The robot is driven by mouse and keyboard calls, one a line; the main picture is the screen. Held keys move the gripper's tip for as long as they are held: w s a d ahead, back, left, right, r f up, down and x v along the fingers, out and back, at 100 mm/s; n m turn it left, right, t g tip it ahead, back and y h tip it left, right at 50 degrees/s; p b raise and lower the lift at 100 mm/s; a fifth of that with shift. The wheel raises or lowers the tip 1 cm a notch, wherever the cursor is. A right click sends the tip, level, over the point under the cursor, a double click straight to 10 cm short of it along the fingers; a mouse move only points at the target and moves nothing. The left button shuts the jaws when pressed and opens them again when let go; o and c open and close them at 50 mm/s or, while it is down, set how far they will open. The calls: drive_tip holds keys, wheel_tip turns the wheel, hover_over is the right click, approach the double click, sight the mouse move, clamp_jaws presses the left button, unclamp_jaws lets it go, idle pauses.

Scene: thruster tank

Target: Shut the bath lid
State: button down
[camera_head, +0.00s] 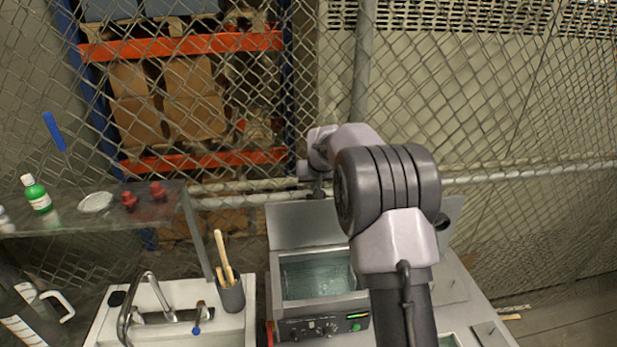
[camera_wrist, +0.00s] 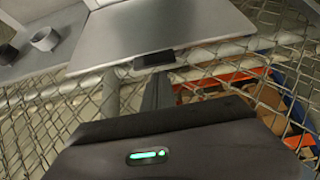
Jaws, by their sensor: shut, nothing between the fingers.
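The bath (camera_head: 318,275) is an open steel tank with clear liquid in it, at the lower middle of the head view. Its grey lid (camera_head: 300,228) stands raised at the back of the tank. The lid also shows in the wrist view (camera_wrist: 160,30) as a large flat panel with a dark tab at its near edge. My gripper (camera_head: 319,192) is at the lid's top edge, on the fence side. In the wrist view its shut, empty fingers (camera_wrist: 157,85) point at the edge by the tab. I cannot tell whether they touch it. My arm hides the bath's right side.
A control panel (camera_head: 322,327) is on the bath's front. A sink (camera_head: 175,310) and a cup of brushes (camera_head: 231,293) stand to the left. A glass shelf (camera_head: 165,208) holds a green bottle (camera_head: 37,194). A wire fence (camera_head: 470,130) rises close behind the bench.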

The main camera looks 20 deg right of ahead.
sight(314, 216)
drive_tip(key=x, duration=0.6)
drive_tip(key=shift+w+f+p, duration=0.15)
drive_tip(key=shift+w+p, duration=0.15)
drive_tip(key=shift+p, duration=0.1)
drive_tip(key=shift+a, duration=0.15)
